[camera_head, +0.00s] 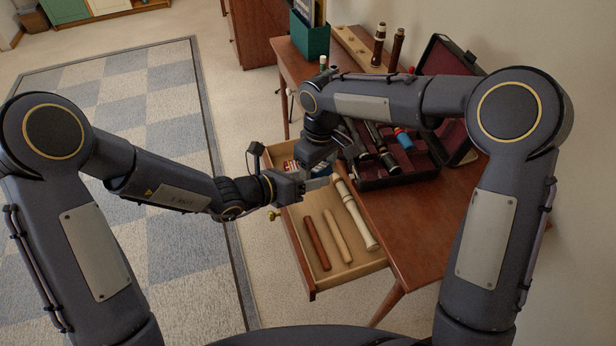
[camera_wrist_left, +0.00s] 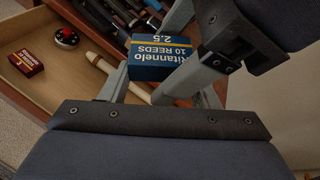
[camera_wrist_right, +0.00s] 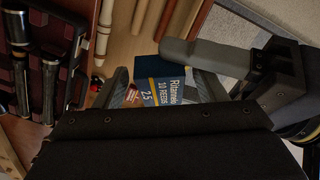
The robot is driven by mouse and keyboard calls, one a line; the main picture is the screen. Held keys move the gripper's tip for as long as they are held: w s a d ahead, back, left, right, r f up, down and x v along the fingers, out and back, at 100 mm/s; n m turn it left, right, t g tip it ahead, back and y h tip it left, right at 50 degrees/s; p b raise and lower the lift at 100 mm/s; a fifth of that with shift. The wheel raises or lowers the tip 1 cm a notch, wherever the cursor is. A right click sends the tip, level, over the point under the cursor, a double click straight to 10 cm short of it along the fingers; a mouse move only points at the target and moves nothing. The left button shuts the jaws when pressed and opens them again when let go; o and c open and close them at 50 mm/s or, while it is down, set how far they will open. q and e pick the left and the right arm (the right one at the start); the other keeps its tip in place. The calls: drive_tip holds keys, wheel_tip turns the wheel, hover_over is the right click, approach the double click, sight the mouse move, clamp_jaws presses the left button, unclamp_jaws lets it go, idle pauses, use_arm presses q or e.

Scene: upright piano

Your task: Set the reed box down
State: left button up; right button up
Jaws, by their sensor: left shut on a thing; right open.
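My left gripper (camera_head: 303,184) is shut on the reed box above the open drawer. My right gripper (camera_head: 318,160) is open close by, with its fingers (camera_wrist_right: 162,88) at either side of the box in its wrist view; contact is unclear. The wooden drawer (camera_head: 304,270) is pulled out below.
In the drawer lie a cream recorder piece (camera_head: 355,215), a red-brown stick (camera_head: 317,243) and a tan stick (camera_head: 338,236). A small red box (camera_wrist_left: 25,63) and a round dark tin (camera_wrist_left: 66,38) lie there too. An open instrument case (camera_head: 400,180) stands on the desk (camera_head: 425,235).

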sight(320, 166)
drive_tip(key=shift+r, duration=0.1)
wheel_tip(320, 166, up, 12)
drive_tip(key=s+d+r+m+t+y, duration=0.1)
drive_tip(key=s+d+r+m, duration=0.15)
drive_tip(key=s+d, duration=0.45)
use_arm(q)
drive_tip(key=w+a+r+n+t+y, duration=0.1)
drive_tip(key=a+r+n+t+y, duration=0.1)
drive_tip(key=a, duration=0.9)
drive_tip(key=w+a+r+n+t+y, duration=0.2)
drive_tip(key=a+n+t+y, duration=0.2)
drive_tip(key=a, duration=0.8)
drive_tip(key=n+y, duration=0.2)
drive_tip(key=shift+w+r+n, duration=0.3)
use_arm(e)
drive_tip(key=s+d+f+m+t+y, duration=0.1)
drive_tip(key=s+d+f+m+t, duration=0.1)
drive_tip(key=s, duration=0.7)
drive_tip(key=s+d+f+m+t+y, duration=0.1)
drive_tip(key=s+d+f+m, duration=0.3)
drive_tip(key=s, duration=0.5)
drive_tip(key=shift+s+d+f+m+t+y, duration=0.15)
drive_tip(key=shift+d+f+m+t+y, duration=0.15)
drive_tip(key=shift+d+m+t, duration=0.7)
